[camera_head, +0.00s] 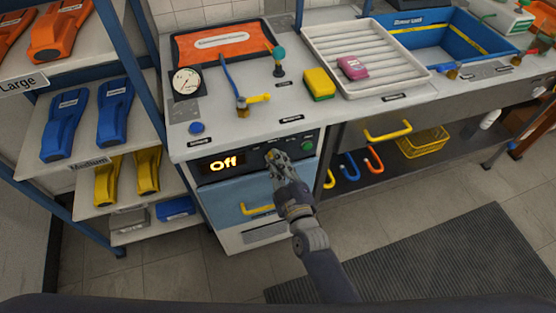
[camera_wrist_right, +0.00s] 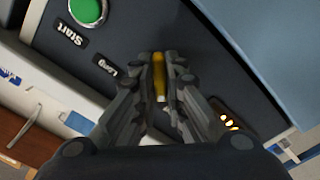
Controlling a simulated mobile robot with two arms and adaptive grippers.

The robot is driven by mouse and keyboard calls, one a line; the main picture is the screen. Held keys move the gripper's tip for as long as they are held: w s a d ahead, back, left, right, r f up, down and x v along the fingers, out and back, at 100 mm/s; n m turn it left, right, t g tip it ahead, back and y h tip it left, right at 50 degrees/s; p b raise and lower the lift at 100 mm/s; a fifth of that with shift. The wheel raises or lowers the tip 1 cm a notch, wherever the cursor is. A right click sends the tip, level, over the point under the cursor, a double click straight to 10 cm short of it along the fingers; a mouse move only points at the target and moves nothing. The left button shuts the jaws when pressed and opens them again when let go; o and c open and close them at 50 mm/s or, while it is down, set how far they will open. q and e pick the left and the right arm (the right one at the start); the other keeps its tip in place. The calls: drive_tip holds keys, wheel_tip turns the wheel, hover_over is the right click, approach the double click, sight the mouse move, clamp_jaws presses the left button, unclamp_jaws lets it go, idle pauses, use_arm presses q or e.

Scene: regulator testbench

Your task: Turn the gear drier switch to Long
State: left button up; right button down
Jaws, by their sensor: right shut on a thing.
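My right gripper (camera_head: 274,156) reaches the drier's dark control panel (camera_head: 245,158) from the front. In the right wrist view, its fingers (camera_wrist_right: 159,85) are closed around the drier switch (camera_wrist_right: 159,76), whose yellow strip shows between them. The rest of the switch is hidden by the fingers. The Long label (camera_wrist_right: 107,65) is to the left of the switch in the wrist view, with the Start label (camera_wrist_right: 73,34) beyond it. The lit display (camera_head: 223,163) reads "Off" in the head view. My left gripper is not in view.
The green button (camera_head: 307,146) is right of the switch; it also shows in the wrist view (camera_wrist_right: 88,11). The drier's blue door (camera_head: 235,199) with a yellow handle lies below. Above is a worktop with a gauge (camera_head: 187,81) and a yellow sponge (camera_head: 319,84).

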drive_tip(key=shift+s+a+f+m+p, duration=0.1)
drive_tip(key=shift+m+p, duration=0.35)
drive_tip(key=shift+m, duration=8.95)
drive_tip(key=c, duration=1.7)
unclamp_jaws()
drive_tip(key=shift+o, duration=0.2)
drive_tip(key=v, duration=1.2)
